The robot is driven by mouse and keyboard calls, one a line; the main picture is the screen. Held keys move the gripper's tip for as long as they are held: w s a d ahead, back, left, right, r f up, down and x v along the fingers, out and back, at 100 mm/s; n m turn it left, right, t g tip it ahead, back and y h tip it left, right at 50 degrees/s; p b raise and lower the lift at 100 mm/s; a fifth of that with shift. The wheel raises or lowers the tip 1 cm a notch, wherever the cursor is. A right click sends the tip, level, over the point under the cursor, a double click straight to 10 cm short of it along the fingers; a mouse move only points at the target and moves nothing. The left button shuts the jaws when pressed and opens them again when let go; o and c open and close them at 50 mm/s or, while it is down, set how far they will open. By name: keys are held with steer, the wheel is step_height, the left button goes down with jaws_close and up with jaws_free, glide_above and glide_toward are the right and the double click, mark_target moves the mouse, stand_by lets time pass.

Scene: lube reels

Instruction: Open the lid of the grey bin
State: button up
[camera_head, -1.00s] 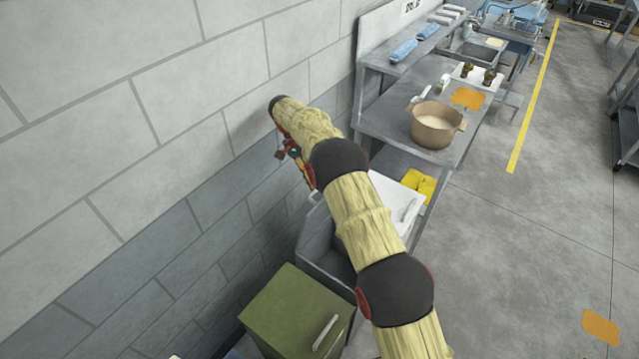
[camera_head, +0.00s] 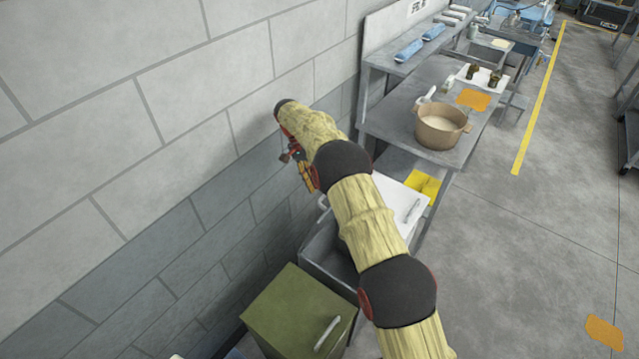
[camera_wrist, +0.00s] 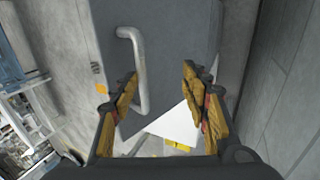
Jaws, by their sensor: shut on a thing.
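The grey bin (camera_head: 322,245) stands against the wall, between the green bin and the white-lidded bin; part of it is behind my arm. In the wrist view its grey lid (camera_wrist: 185,45) shows as a broad panel with a pale bar handle (camera_wrist: 140,65). The lid looks raised, though its exact angle is hard to tell. My gripper (camera_head: 306,178) is above the bin near the wall. The head view hides the contact.
A green bin (camera_head: 295,310) stands in front, and a white lid (camera_head: 402,200) with a handle is behind. A metal table (camera_head: 395,125) holds a pot (camera_head: 440,125). The wall (camera_head: 160,190) is close on the left. The floor to the right is open.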

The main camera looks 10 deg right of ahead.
steer(key=v, duration=1.2)
steer(key=shift+w, duration=0.1)
